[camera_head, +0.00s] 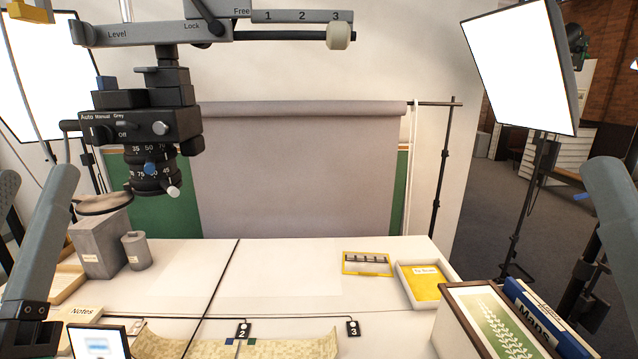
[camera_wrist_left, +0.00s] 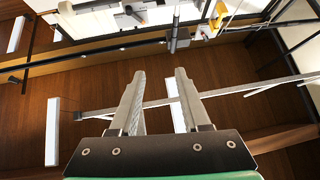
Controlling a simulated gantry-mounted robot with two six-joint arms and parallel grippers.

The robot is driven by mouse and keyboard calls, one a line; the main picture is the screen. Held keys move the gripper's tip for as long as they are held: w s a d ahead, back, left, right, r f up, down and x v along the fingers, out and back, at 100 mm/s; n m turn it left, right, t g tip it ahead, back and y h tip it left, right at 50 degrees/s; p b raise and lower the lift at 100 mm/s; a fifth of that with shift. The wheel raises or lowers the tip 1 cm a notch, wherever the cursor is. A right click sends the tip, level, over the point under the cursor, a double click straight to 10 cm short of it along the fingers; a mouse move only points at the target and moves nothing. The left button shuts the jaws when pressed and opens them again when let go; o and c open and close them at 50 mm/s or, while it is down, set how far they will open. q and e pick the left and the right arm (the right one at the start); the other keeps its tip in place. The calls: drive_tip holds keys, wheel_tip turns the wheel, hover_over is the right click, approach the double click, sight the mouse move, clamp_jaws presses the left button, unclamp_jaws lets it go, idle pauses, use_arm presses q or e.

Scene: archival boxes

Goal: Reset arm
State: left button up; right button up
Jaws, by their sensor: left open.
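My left gripper (camera_wrist_left: 160,76) shows in the left wrist view with its two grey fingers spread apart and nothing between them. Beyond the fingers are brown wood planks, rails and light panels, well away from the fingertips. In the head view my left arm stands raised at the left edge, and I cannot make out its fingers clearly. My right arm stands raised at the right edge of the head view. Its gripper is not in the picture.
The white table (camera_head: 290,262) is mostly clear in the middle. A camera stand (camera_head: 150,125) hangs over its left side. An aged map (camera_head: 285,346) lies at the front. A yellow-folder tray (camera_head: 424,284) and a framed fern picture (camera_head: 500,325) are at right; a grey box (camera_head: 100,245) is at left.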

use_arm(q)
drive_tip(key=s+d+r+m+t+h, duration=0.2)
drive_tip(key=s+d+m+h, duration=0.15)
drive_tip(key=h, duration=0.25)
wheel_tip(320, 180, up, 22)
drive_tip(key=h+p, duration=0.1)
drive_tip(key=p, duration=2)
drive_tip(key=shift+s+d+f+p, duration=0.15)
drive_tip(key=shift+d+p, duration=0.15)
drive_tip(key=shift+p, duration=0.1)
